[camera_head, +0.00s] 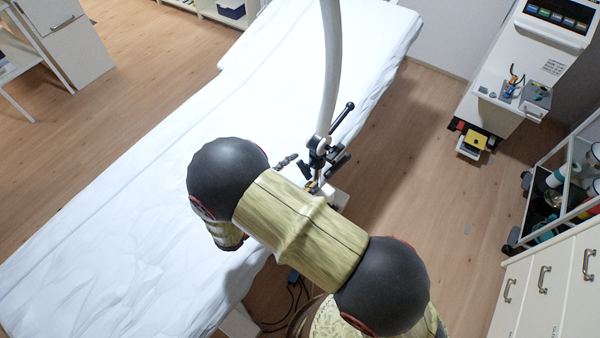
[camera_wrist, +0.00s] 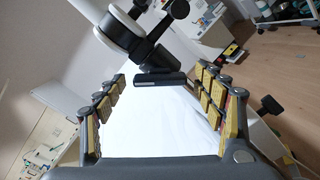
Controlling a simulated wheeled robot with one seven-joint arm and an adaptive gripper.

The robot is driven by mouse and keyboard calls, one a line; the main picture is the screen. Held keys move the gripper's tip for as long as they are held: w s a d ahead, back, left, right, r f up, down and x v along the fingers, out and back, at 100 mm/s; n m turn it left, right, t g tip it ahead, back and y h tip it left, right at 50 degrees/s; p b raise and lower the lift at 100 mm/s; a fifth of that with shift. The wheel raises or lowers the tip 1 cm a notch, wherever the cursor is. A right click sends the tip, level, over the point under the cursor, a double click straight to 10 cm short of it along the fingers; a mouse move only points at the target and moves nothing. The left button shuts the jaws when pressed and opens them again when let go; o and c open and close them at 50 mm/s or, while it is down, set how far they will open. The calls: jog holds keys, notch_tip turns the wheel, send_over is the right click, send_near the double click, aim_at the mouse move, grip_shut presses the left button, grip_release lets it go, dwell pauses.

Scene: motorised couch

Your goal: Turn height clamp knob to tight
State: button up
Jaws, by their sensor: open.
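A black clamp assembly (camera_head: 318,150) with several levers and knobs sits on the pale curved post (camera_head: 328,60) beside the couch (camera_head: 150,180). In the wrist view the clamp (camera_wrist: 132,40) shows large at the top, with a round black knob (camera_wrist: 178,9) and a dark bar-shaped handle (camera_wrist: 160,79). I cannot tell which of these is the height clamp knob. My gripper (camera_wrist: 164,76) is open, its yellow-padded fingers wide apart. The bar-shaped handle appears between and beyond the fingertips, with no visible contact. In the head view my arm hides the gripper and the clamp's lower part.
The couch with its white sheet fills the left and middle. A white device cart (camera_head: 500,100) stands at upper right. A shelf trolley (camera_head: 560,190) and drawers (camera_head: 545,290) are at the right. Wooden floor (camera_head: 420,170) is clear between couch and cart.

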jog(key=shift+c, duration=0.8)
jog(key=c, duration=1)
jog(key=shift+n+p, duration=0.3)
jog(key=n+p, duration=0.3)
jog(key=shift+r, duration=0.15)
jog(key=n+p, duration=0.2)
jog(key=n, duration=0.3)
jog(key=shift+p, duration=0.4)
jog(key=shift+n, duration=0.3)
jog(key=o, duration=1.2)
jog(key=shift+c, duration=0.2)
